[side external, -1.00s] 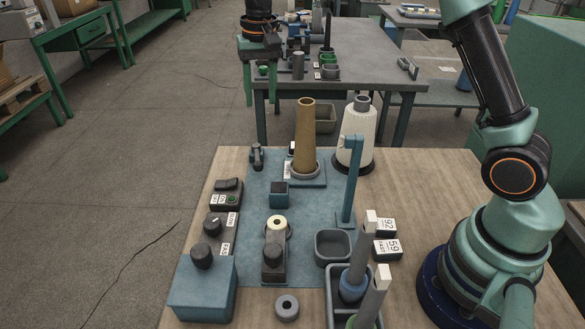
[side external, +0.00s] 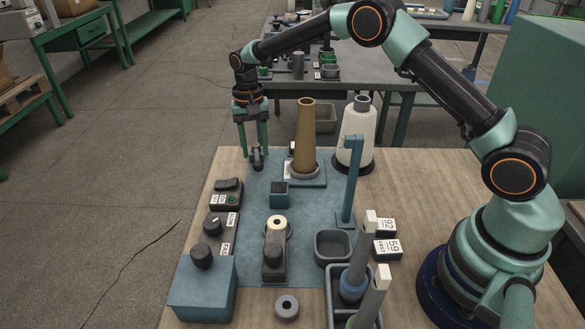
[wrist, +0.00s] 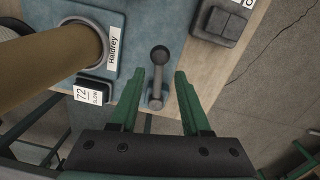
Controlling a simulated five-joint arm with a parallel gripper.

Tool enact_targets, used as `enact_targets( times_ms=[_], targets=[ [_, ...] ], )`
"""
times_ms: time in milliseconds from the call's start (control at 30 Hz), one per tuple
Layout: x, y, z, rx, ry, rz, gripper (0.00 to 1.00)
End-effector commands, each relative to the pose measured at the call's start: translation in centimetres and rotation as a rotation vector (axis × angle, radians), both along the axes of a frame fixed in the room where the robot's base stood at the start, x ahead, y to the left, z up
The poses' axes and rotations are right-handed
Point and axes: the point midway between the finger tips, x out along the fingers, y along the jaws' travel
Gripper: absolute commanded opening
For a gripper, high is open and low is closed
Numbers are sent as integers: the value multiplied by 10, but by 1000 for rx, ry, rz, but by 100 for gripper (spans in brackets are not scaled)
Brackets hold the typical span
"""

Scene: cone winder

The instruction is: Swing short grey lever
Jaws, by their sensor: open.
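The short grey lever (side external: 257,159) stands at the far left edge of the blue mat in the side view. In the wrist view the lever (wrist: 158,78) shows a round knob on a short arm. My gripper (side external: 252,151) is open and points down over it. In the wrist view the green fingers of my gripper (wrist: 159,74) lie on either side of the lever, with a gap on both sides. The knob reaches a little past the fingertips there. I cannot tell whether the fingers touch it.
A switch box (side external: 228,185) sits nearer the camera. The blue post (side external: 350,180) rises at the mat's right. Open floor lies left of the table.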

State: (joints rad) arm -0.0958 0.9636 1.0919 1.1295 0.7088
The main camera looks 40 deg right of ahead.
Motion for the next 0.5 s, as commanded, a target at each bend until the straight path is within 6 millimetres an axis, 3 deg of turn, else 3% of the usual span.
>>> enact_targets(
  times_ms=[200,500],
  targets=[
    [-1,-2,-25,0,1,0,47],
    [-1,-2,-31,0,-1,0,47]
  ],
)
